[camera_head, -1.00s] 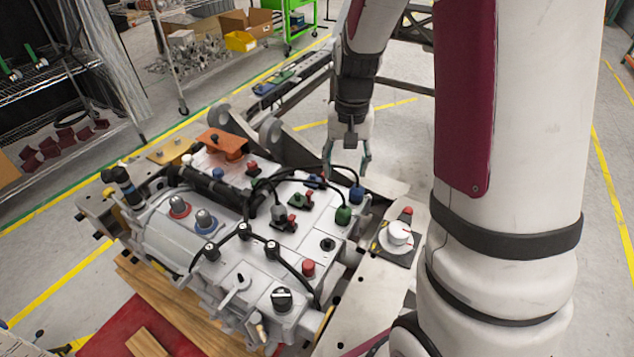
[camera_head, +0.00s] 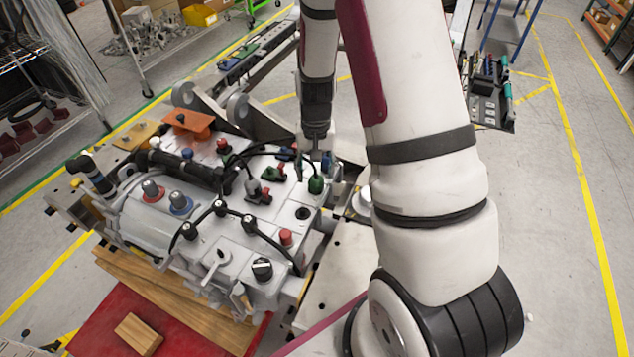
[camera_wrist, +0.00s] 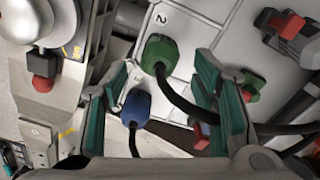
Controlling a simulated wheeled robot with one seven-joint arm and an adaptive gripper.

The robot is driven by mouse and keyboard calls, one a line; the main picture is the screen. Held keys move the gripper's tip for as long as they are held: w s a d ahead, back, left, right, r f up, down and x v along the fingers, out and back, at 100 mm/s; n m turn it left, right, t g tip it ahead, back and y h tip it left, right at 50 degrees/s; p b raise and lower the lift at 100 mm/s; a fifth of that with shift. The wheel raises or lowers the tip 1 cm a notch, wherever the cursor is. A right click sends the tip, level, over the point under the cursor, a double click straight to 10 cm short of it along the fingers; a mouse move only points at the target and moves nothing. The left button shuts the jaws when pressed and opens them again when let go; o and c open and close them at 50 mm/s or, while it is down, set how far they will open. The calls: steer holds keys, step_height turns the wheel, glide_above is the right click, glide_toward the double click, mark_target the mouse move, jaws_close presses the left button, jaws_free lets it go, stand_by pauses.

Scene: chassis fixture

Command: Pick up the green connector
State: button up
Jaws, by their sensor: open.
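The green connector (camera_head: 315,185) sits near the right edge of the grey chassis top, with a black cable running to it. In the wrist view the green connector (camera_wrist: 158,50) shows beyond and between the fingertips, beside a printed "2". My gripper (camera_head: 316,158) is just above it in the head view, pointing down. In the wrist view my gripper (camera_wrist: 161,72) is open, with green-padded fingers on either side and nothing held. A blue connector (camera_wrist: 137,107) lies between the fingers, closer to the palm than the green one.
The chassis (camera_head: 215,275) carries black cables, a red button (camera_head: 286,237) and a black knob (camera_head: 262,268). A red-and-black latch (camera_wrist: 287,27) stands right of the green connector. A white knob (camera_wrist: 22,20) and a red button (camera_wrist: 43,83) are at the left.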

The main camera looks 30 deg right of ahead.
mark_target(316, 177)
steer(key=shift+s+a+f+p, duration=0.15)
steer(key=shift+f+p, duration=0.2)
steer(key=shift+f, duration=1.5)
steer(key=c, duration=1.2)
steer(key=shift+r, duration=0.75)
steer(key=shift+r+b, duration=0.45)
steer(key=shift+r, duration=0.5)
steer(key=s+a, duration=0.1)
steer(key=s, duration=0.3)
steer(key=s+a+r, duration=0.1)
steer(key=s, duration=0.9)
steer(key=shift+a+r, duration=0.35)
steer(key=shift+a, duration=0.05)
steer(key=shift+s+a+p, duration=0.2)
steer(key=shift+s+p, duration=0.7)
steer(key=shift+p, duration=0.1)
